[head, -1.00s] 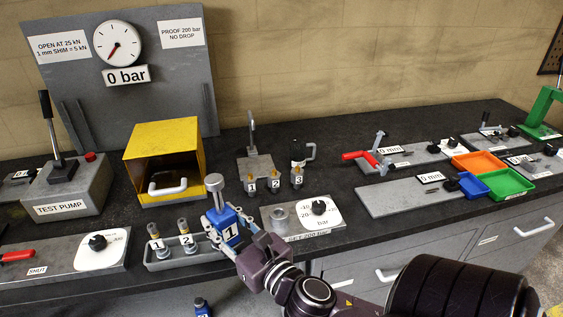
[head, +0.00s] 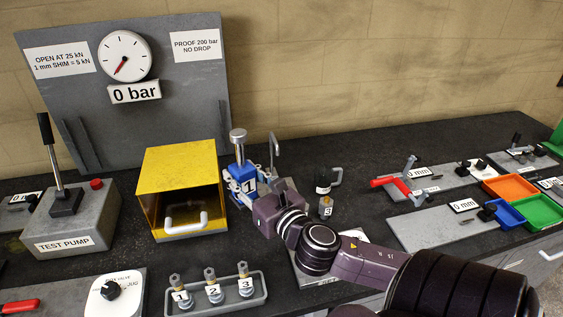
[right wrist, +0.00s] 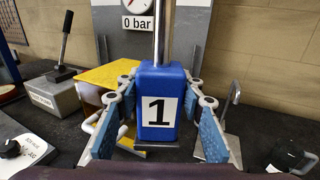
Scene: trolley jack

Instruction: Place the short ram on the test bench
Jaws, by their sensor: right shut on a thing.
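The ram with the blue body, silver rod and a "1" label (head: 242,178) stands upright in my right gripper (head: 248,187), just right of the yellow box on the bench. In the right wrist view the ram (right wrist: 158,105) is between the two blue finger pads of the right gripper (right wrist: 157,128). I cannot tell whether its base touches the surface below. The dark bench top (head: 400,145) carries a grey gauge board (head: 185,90) at the back, reading 0 bar, and a test pump (head: 75,220). My left gripper is not in view.
The open yellow box (head: 180,160) with a white handle is close on the left. A hook-shaped upright (head: 274,150) stands close on the right. A tray (head: 262,292) with numbered fittings is in front. Orange (head: 512,188) and green (head: 540,210) bins are far right.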

